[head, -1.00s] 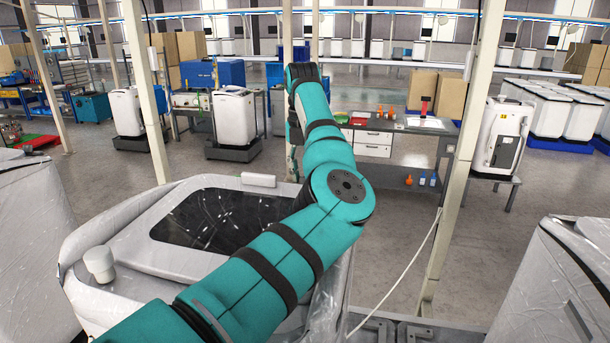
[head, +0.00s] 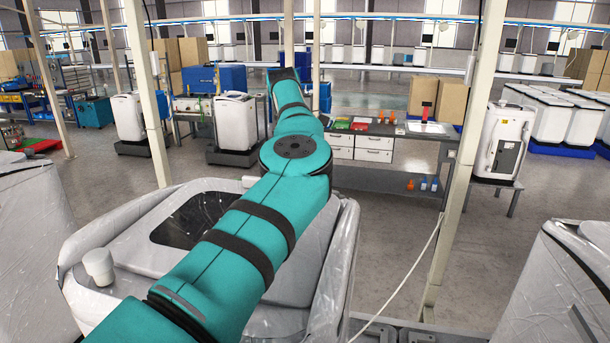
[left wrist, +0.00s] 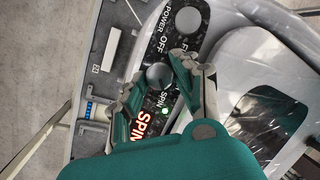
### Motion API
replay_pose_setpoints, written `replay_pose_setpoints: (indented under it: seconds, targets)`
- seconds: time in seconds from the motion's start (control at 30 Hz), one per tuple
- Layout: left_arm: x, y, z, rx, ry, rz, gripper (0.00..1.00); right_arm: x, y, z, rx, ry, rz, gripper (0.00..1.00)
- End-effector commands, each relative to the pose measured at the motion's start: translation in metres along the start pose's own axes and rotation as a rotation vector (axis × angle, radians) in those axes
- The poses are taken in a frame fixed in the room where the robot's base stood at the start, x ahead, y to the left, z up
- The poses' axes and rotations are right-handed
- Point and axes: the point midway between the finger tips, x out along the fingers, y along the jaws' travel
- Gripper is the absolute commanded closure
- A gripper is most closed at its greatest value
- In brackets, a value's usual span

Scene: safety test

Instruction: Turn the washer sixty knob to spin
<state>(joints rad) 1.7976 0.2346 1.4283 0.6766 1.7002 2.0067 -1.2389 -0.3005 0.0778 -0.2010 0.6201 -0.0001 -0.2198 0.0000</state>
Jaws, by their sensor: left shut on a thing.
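In the left wrist view a dark control panel carries the words POWER, OFF and SPIN. A grey round knob (left wrist: 158,75) is on it, with a second round knob (left wrist: 188,18) higher up. My left gripper (left wrist: 157,82) is shut on the lower knob, one finger on each side. Red SPIN letters (left wrist: 140,123) and a small green light (left wrist: 165,110) show beside the fingers. The fingers hide part of the panel. In the head view my left arm reaches over a plastic-wrapped washer (head: 125,220) with a dark lid window; its gripper is out of sight. My right gripper is not in view.
A white cup-shaped piece (head: 98,266) sits on the washer's near left corner. Another wrapped machine (head: 565,285) stands at right. A pale post (head: 458,190) and a hanging cable (head: 400,285) are right of my arm.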

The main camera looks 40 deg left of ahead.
Motion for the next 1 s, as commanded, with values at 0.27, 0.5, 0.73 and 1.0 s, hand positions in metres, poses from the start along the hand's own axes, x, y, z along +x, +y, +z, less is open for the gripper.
replay_pose_setpoints:
  seconds: [0.27,0.5,0.73,1.0]
  targets:
    - [-0.0021,0.0006,0.0003,0.104,-0.002,-0.034,1.0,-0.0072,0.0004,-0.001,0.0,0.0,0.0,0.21]
    - [-0.0015,0.0012,0.0,0.132,-0.001,-0.042,1.0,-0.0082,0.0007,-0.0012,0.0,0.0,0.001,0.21]
    - [-0.0014,0.0012,0.0,0.133,-0.001,-0.042,1.0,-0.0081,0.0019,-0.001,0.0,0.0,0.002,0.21]
    - [-0.0011,0.0011,0.0,0.133,-0.001,-0.043,0.51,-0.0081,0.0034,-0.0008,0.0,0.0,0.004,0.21]
